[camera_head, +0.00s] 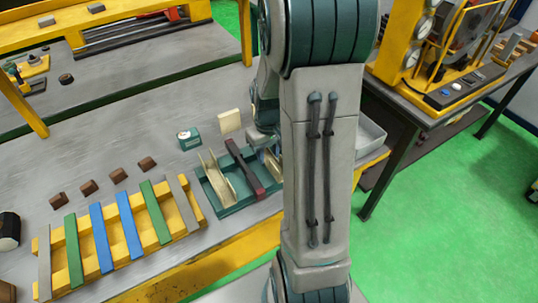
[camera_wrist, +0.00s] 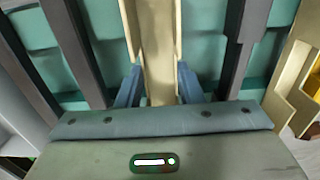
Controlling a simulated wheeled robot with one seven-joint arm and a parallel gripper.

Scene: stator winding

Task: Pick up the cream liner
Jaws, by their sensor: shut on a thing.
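The cream liner (camera_wrist: 158,45), a long channel with raised side walls, runs up the middle of the wrist view. My gripper (camera_wrist: 159,84) is shut on it, with one blue finger against each side. The liner is over or in the teal tray (camera_wrist: 100,22); whether it touches the tray floor I cannot tell. In the head view my gripper (camera_head: 270,148) is at the right part of the tray (camera_head: 238,207), mostly hidden behind my arm. Only a small part of the held liner (camera_head: 272,163) shows there.
Another cream channel (camera_head: 218,182) lies in the tray's left part, beside a dark bar with a red end (camera_head: 244,167). A cream block (camera_head: 229,121) and a small green box (camera_head: 188,138) stand behind. A yellow rack (camera_head: 122,233) with coloured strips is at left.

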